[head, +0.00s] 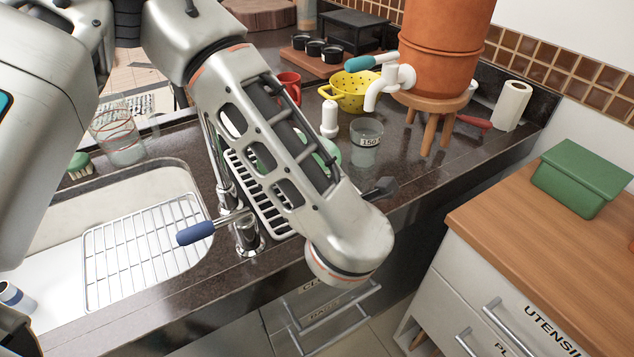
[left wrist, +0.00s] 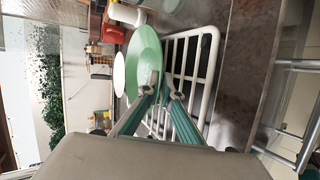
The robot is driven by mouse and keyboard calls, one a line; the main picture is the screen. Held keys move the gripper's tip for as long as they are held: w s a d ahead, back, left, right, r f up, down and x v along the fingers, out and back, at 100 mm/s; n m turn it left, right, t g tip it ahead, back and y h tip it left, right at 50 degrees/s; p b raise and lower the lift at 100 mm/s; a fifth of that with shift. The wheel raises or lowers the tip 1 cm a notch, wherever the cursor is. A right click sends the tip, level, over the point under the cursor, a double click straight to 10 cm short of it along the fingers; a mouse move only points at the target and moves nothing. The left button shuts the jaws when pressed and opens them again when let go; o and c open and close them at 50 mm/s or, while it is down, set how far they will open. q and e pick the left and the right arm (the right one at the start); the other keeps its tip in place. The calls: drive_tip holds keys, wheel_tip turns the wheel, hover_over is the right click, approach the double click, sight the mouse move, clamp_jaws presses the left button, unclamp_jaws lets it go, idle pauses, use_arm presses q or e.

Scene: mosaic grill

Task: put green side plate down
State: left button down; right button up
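The green side plate (left wrist: 145,52) stands on edge at the white dish rack (left wrist: 207,75) in the left wrist view. In the head view only slivers of the plate (head: 330,153) show behind my left arm, beside the rack (head: 262,203). My left gripper (left wrist: 163,86) has its two teal fingers close together astride the plate's near rim, with one tip in front of its face. The fingers look closed on the rim, with a small gap between the tips. Whether the plate's lower edge rests in the rack is unclear. My right gripper is in neither view.
A white plate (left wrist: 119,74) stands beside the green one. A glass (head: 366,131), a yellow colander (head: 352,92) and a red mug (head: 291,84) stand on the dark counter behind my arm. The sink with its wire grid (head: 140,248) and a blue-handled tap (head: 196,233) lie left.

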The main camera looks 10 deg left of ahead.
use_arm(q)
drive_tip(key=c, duration=2.6)
unclamp_jaws()
drive_tip(key=shift+f, duration=0.1)
drive_tip(key=shift+o, duration=0.2)
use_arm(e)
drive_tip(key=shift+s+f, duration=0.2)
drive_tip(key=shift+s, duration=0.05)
use_arm(q)
drive_tip(key=shift+s+r, duration=0.1)
drive_tip(key=shift+r, duration=0.25)
drive_tip(key=p+v, duration=0.2)
drive_tip(key=v, duration=0.4)
drive_tip(key=shift+s+r, duration=0.1)
drive_tip(key=shift+s+d+r, duration=0.15)
drive_tip(key=shift+s+d, duration=0.1)
drive_tip(key=shift+s, duration=0.25)
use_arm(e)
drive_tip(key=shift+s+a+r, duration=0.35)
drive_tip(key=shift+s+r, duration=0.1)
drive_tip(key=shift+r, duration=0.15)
